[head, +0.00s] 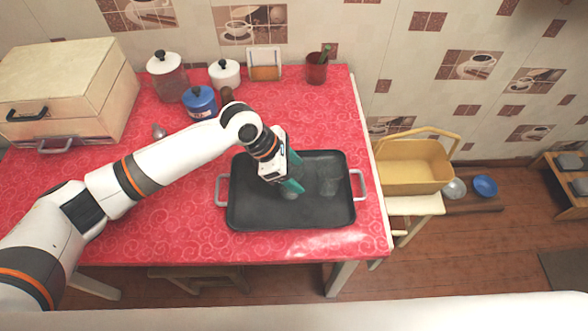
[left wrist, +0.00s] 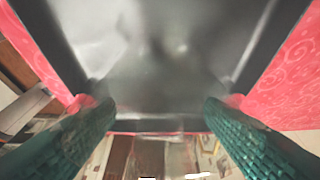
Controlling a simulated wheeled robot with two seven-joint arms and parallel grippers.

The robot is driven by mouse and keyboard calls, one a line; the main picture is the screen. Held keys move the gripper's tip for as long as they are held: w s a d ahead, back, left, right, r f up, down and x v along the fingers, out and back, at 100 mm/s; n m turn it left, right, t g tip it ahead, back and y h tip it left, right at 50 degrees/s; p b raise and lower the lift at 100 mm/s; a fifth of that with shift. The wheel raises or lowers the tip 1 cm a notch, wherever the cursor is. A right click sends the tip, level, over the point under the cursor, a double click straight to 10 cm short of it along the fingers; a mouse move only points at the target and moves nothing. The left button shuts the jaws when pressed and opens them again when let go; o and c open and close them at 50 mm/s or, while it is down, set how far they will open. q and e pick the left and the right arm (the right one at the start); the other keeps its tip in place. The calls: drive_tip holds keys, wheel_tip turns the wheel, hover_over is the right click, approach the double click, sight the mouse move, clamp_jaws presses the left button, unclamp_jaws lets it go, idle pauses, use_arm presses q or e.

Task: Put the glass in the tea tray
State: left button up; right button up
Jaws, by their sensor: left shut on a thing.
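The tea tray (head: 240,205) is a black rectangular tray with light side handles on the red table. My left gripper (head: 291,187) is over the left-middle part of the tray, pointing down, shut on the glass (head: 289,195). The glass is clear and mostly hidden by the teal fingers. In the left wrist view the glass (left wrist: 158,98) is a faint see-through shape between the two fingers (left wrist: 155,122), with the dark tray behind it. I cannot tell whether its base touches the tray. A pale upright patch shows at the tray's right; I cannot tell if it is a reflection. My right gripper is not in view.
Behind the tray stand a blue pot (head: 201,103), a lidded jar (head: 168,78), a white canister (head: 224,74) and a red cup (head: 316,70). A cream box (head: 60,85) is at the left. A yellow basket (head: 414,165) is right of the table. The table's front strip is clear.

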use_arm(q)
drive_tip(key=o, duration=1.1)
drive_tip(key=shift+f, duration=0.1)
drive_tip(key=v, duration=1.2)
